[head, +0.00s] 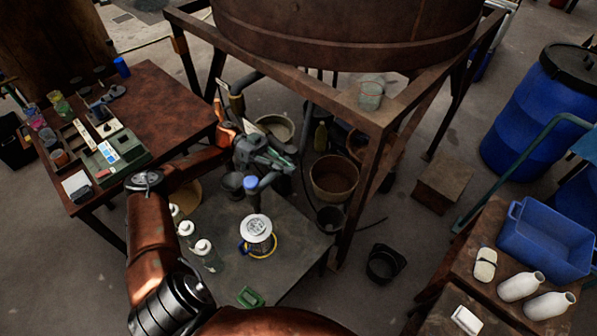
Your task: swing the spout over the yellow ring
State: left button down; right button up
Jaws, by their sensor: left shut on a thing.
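The spout (265,180) is a grey pipe with a blue collar, hanging above the grey low table. Its lower end appears just behind the metal mug (257,228) in the picture; I cannot tell the exact height gap. The yellow ring (265,254) lies on the table around the foot of the mug, which has a pale round top and a blue handle. My left gripper (270,158) is shut at the spout's upper part, and its fingers partly hide the pipe. My right gripper is not in view.
White-capped bottles (203,248) stand left of the mug, and a green tray (250,297) lies at the table's front. The rusty vat frame (352,170) rises close on the right. Buckets (334,178) stand behind. A cluttered brown table (165,105) is at left.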

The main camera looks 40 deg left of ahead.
pick_arm(q)
jog(key=shift+s+a+f+m+g+b, duration=0.2)
jog(key=shift+a+m+g+b, duration=0.35)
jog(key=shift+g+b, duration=0.5)
jog(key=shift+b, duration=0.35)
jog(key=shift+s+a+r+m+g+b, duration=0.15)
jog(key=shift+s+r+m+g+b, duration=0.05)
jog(key=shift+m+g+b, duration=0.2)
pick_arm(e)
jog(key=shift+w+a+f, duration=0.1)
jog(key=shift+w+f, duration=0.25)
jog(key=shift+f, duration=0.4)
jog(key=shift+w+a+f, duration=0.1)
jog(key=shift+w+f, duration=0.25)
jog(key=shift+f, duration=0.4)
pick_arm(q)
jog(key=c, duration=1.9)
grip_release()
jog(key=shift+c, duration=0.2)
notch_tip(320, 180, up, 10)
